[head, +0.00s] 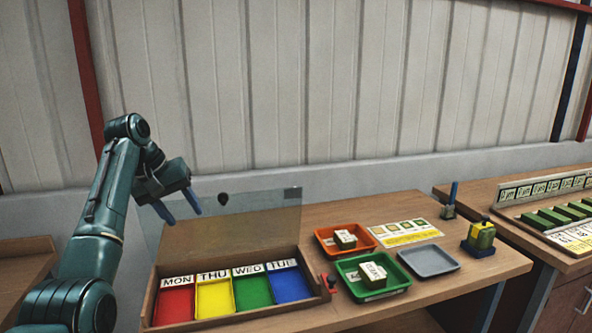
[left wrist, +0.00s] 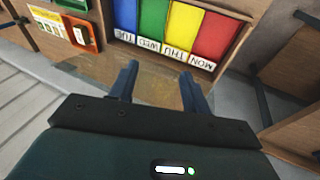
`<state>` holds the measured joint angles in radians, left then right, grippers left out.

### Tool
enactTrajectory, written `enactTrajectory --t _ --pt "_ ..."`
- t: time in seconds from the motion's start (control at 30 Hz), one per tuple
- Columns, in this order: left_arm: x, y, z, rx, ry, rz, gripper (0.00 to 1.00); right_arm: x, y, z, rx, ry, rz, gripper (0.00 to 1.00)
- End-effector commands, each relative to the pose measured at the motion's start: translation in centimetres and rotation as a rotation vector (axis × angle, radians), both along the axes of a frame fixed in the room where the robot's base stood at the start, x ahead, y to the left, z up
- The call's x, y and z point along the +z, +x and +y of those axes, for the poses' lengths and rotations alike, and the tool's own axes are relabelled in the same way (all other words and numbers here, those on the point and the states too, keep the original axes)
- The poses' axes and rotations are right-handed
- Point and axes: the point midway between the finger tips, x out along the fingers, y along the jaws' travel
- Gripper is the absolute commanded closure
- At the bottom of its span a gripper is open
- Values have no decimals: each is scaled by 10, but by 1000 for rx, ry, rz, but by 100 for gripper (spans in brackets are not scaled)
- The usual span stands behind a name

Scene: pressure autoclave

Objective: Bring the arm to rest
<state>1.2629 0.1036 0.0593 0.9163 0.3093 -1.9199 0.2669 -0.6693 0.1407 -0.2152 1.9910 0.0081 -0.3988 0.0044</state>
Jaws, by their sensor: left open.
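My left arm comes in from the left in the head view. Its gripper (head: 183,212) is open, with two blue fingers apart and nothing seen between them. It hangs in the air in front of the raised clear lid (head: 235,225), near the lid's upper left part. In the left wrist view the open fingers (left wrist: 158,72) point toward the wooden day box, with the lid's see-through panel around them. The right gripper is not in view.
The day box (head: 148,308) has red MON, yellow THU, green WED and blue TUE compartments. An orange tray (head: 328,247) and a green tray (head: 396,283) each hold a labelled block. A grey tray (head: 430,261) is empty. A second bench stands right.

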Motion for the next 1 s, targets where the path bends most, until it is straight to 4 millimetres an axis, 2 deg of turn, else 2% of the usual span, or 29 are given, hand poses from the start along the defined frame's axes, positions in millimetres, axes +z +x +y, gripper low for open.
enactTrajectory --t 0.03,0.17,0.27,0.4,0.47,0.6,0.67,0.8,0.9,1.0 --pt "-20 -3 2 1 17 3 52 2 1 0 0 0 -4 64" --pt "-67 -14 5 -4 67 -1 52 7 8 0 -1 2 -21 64" --pt "-109 -29 7 -12 111 -5 52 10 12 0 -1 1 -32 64" --pt "-175 -66 8 -42 186 -12 52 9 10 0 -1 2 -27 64" --pt "-201 -87 7 -60 217 -16 52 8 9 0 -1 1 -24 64" --pt "-252 -143 3 -112 280 -26 52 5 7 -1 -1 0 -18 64" --pt "-268 -170 0 -136 303 -32 52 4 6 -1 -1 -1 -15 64" --pt "-296 -237 -9 -198 344 -45 52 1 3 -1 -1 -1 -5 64" --pt "-304 -282 -15 -239 363 -56 52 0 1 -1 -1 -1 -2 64" --pt "-305 -318 -20 -272 375 -68 52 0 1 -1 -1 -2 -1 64"
